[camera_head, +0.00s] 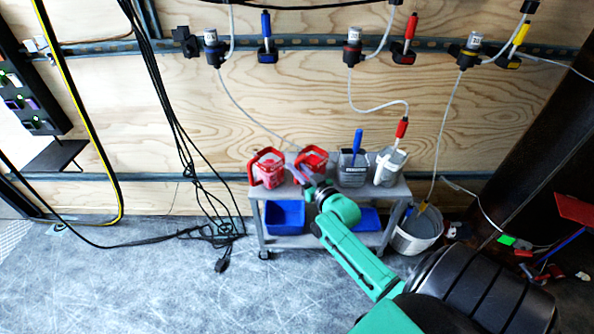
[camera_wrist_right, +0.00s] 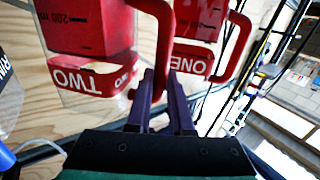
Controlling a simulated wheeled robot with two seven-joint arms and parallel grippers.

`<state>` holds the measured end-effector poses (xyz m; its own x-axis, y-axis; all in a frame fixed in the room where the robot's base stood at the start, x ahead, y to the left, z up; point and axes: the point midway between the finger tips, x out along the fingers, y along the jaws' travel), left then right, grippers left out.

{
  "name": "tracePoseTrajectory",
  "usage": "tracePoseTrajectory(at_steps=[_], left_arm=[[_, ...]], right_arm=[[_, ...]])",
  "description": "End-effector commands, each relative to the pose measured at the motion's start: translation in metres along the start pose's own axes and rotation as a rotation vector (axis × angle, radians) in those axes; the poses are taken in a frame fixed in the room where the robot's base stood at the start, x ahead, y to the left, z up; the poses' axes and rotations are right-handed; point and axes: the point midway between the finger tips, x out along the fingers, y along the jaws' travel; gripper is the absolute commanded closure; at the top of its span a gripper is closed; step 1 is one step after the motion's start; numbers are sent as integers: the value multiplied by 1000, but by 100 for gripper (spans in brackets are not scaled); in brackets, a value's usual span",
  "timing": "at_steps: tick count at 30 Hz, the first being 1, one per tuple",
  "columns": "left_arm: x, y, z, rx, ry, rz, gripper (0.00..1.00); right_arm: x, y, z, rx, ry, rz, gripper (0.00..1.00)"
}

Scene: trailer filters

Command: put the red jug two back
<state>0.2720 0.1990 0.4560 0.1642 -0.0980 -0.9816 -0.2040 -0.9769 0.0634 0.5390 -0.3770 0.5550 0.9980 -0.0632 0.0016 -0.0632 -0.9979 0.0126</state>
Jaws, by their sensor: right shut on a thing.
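Red jug two (camera_head: 313,158) is at the top of the grey cart (camera_head: 257,204), right of red jug one (camera_head: 267,170). Its label TWO shows upside down in the right wrist view (camera_wrist_right: 92,80), with jug one (camera_wrist_right: 193,66) to its right. My right gripper (camera_head: 301,177) reaches in from the lower right. Its dark purple fingers (camera_wrist_right: 160,92) are shut on jug two's red handle. I cannot tell whether the jug touches the cart top. My left gripper is not in view.
A grey jug with a blue handle (camera_head: 352,170) and another grey jug (camera_head: 388,167) stand right of jug two. Blue bins (camera_head: 284,216) sit on the lower shelf. A bucket (camera_head: 416,234) stands right of the cart. Hoses and cables hang along the wooden wall.

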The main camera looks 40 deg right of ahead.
Motion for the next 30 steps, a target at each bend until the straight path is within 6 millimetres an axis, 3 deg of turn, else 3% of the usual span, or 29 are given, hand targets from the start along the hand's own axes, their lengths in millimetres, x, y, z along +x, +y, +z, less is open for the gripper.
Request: tracePoseTrajectory(at_steps=[8, 9, 10, 11, 22, 30], left_arm=[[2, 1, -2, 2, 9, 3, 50], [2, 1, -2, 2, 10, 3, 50], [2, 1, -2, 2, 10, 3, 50], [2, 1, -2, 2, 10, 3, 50], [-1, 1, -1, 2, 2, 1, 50], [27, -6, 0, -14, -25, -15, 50]], right_arm=[[0, 0, -1, -2, 4, 0, 100], [0, 0, 0, 1, -1, 0, 65], [0, 0, 0, 1, -1, 0, 54], [0, 0, 0, 1, -1, 0, 51], [-2, 0, -2, 0, -1, 0, 51], [-50, 0, -2, 0, -6, 0, 51]])
